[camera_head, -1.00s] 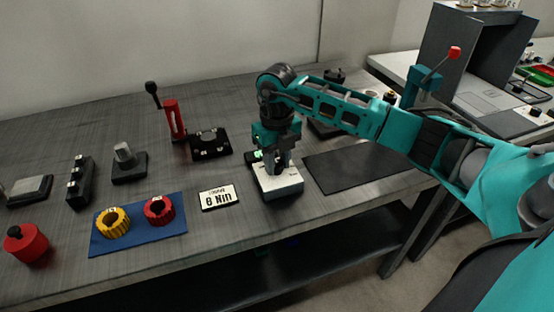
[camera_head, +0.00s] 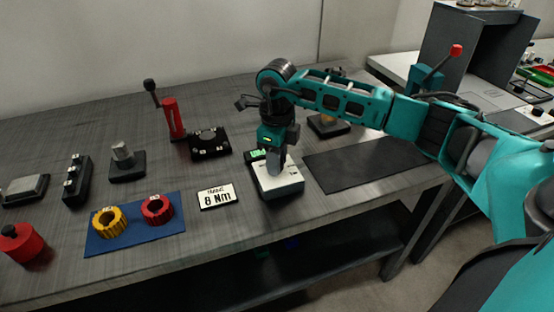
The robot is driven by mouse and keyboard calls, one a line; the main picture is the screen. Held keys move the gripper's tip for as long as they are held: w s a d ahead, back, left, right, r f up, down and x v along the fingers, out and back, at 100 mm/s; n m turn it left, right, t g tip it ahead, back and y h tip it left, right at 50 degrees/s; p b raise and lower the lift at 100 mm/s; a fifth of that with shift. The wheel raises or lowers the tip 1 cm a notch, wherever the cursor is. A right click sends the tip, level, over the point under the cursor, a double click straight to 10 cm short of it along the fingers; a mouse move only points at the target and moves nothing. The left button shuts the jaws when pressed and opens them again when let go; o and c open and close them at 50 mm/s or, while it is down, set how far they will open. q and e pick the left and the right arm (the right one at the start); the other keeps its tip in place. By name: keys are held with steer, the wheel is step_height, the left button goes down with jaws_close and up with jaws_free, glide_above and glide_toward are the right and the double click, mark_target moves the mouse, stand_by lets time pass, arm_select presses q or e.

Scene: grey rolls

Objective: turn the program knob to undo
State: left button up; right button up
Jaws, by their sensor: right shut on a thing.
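A white box (camera_head: 282,184) with a dark base stands near the middle of the bench. A small dark display with green lettering (camera_head: 258,155) sits at its back left; I cannot read the word surely. My right gripper (camera_head: 273,170) points down onto the top of the box. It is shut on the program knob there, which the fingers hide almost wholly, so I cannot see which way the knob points. My left gripper is not in view.
A bare dark mat (camera_head: 362,164) lies to the right.

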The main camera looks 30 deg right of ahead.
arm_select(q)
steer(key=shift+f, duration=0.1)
arm_select(e)
steer(key=shift+n, duration=0.3)
steer(key=o, duration=1.1)
steer(key=shift+c, duration=0.2)
steer(key=shift+r, duration=0.1)
arm_select(q)
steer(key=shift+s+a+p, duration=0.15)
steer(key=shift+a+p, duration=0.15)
steer(key=shift+p, duration=0.1)
arm_select(e)
step_height(320, 180, up, 13)
